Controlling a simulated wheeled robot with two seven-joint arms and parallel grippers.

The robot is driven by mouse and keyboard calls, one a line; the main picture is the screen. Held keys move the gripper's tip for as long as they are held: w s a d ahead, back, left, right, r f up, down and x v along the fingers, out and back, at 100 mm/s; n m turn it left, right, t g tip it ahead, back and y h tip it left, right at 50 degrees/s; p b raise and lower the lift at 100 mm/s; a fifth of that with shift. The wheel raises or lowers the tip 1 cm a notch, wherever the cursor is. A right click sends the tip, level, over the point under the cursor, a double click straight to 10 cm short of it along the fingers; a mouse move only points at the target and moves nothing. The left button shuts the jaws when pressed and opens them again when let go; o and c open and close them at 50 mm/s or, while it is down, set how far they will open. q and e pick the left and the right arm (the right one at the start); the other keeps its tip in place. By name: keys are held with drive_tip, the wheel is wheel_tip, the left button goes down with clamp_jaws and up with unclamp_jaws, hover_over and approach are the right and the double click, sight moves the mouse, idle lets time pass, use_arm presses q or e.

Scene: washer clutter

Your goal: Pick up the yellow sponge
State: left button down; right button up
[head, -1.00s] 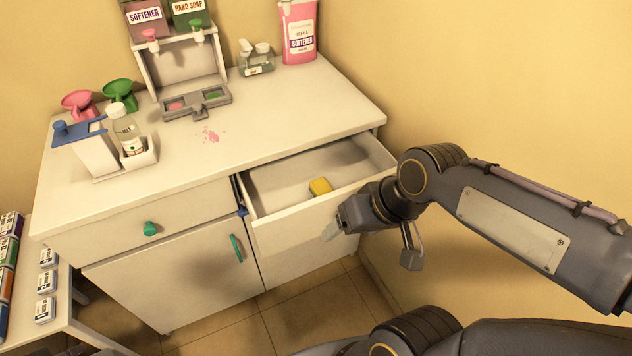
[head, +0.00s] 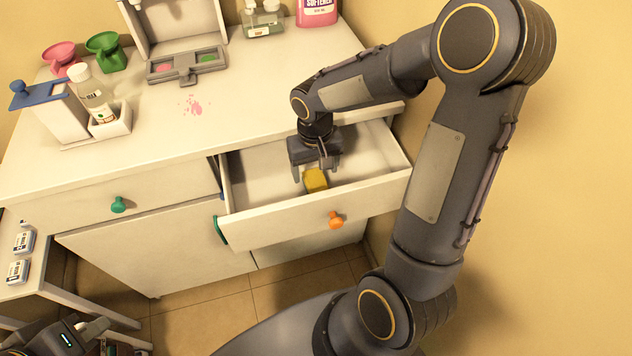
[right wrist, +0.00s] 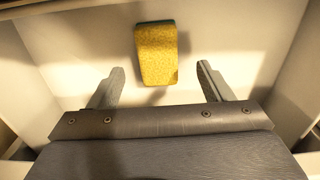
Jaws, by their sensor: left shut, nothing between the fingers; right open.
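The yellow sponge (head: 316,180) lies in the open drawer (head: 262,215), near its front wall. In the right wrist view the sponge (right wrist: 157,55) shows yellow with a green edge at its far end. My right gripper (head: 311,170) points down into the drawer, just behind and above the sponge. In the right wrist view its open fingers (right wrist: 160,72) stand apart, one to each side of the sponge's near part, with gaps on both sides and nothing held. My left gripper (head: 90,330) is at the bottom left corner, shut and empty, partly cut off by the frame.
The drawer has an orange knob (head: 335,220) and holds nothing else that I see. The counter (head: 235,110) above carries a bottle (head: 95,97), pink (head: 62,55) and green funnels (head: 105,48) and a dispenser (head: 185,65). A side table (head: 45,268) stands at left.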

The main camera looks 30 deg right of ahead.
sight(316, 181)
wheel_tip(316, 181, down, 6)
drive_tip(key=shift+d+r, duration=0.15)
drive_tip(key=c, duration=1)
drive_tip(key=shift+r, duration=0.1)
drive_tip(key=shift+c, duration=0.2)
wheel_tip(316, 181, up, 10)
drive_tip(key=shift+p, duration=0.4)
